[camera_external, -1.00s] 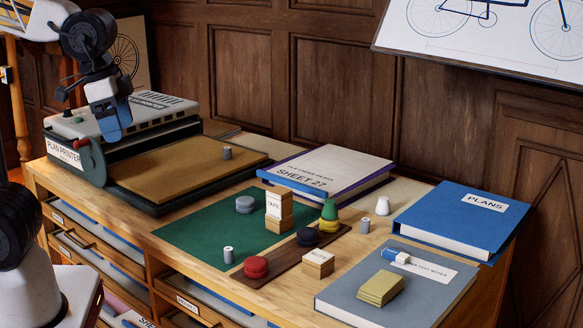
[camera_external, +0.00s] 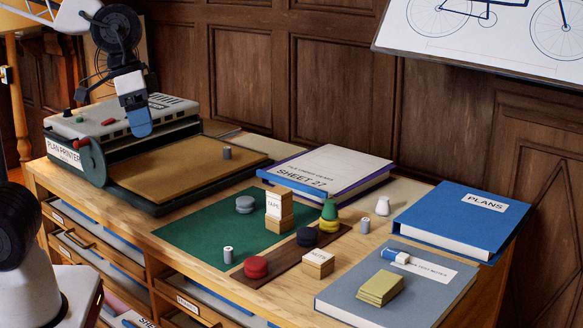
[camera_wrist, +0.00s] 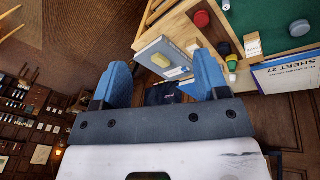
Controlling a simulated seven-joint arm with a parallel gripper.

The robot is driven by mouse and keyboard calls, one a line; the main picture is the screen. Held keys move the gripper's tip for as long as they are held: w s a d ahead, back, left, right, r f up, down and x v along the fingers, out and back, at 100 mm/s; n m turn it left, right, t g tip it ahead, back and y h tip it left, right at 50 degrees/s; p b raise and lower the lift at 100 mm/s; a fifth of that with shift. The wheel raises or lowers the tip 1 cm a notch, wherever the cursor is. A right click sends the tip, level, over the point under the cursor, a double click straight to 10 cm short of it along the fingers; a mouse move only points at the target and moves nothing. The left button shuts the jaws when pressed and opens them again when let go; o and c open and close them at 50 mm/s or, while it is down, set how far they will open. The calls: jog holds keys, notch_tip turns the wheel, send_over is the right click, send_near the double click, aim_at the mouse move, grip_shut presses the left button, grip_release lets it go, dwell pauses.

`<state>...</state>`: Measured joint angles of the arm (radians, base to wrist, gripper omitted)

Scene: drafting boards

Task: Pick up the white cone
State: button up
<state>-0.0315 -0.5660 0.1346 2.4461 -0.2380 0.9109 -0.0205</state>
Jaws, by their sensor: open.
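The white cone (camera_external: 383,206) stands upright on the bare wood of the desk, between the SHEET 27 book and the blue PLANS binder. A small white shape (camera_wrist: 232,77) in the wrist view appears to be it, too small to be sure. My gripper (camera_external: 139,122) hangs above the plan printer, well to the left of the cone. In the wrist view my gripper (camera_wrist: 160,78) has its two blue fingers wide apart, with nothing between them.
A green cone (camera_external: 329,210) stands left of the white cone, and a grey metal cylinder (camera_external: 365,226) in front. The PLANS binder (camera_external: 465,222) is to the right, the SHEET 27 book (camera_external: 325,170) behind left. A tape box (camera_external: 278,205) stands on the green mat (camera_external: 195,238).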

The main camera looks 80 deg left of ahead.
jog(key=w+a+f+n+t+h, duration=0.1)
jog(key=w+n+t+h, duration=0.15)
jog(key=w+n, duration=0.7)
jog(key=w+a+f+n+t+h, duration=0.1)
jog(key=w+a+n+t+h, duration=0.15)
jog(key=w, duration=1.35)
jog(key=n+t+y, duration=0.6)
jog(key=n+y, duration=0.2)
jog(key=n, duration=1.5)
send_over(382, 198)
jog(key=s, duration=0.5)
notch_tip(382, 198, down, 23)
jog(key=shift+d+r, duration=0.15)
jog(key=shift+f, duration=3.5)
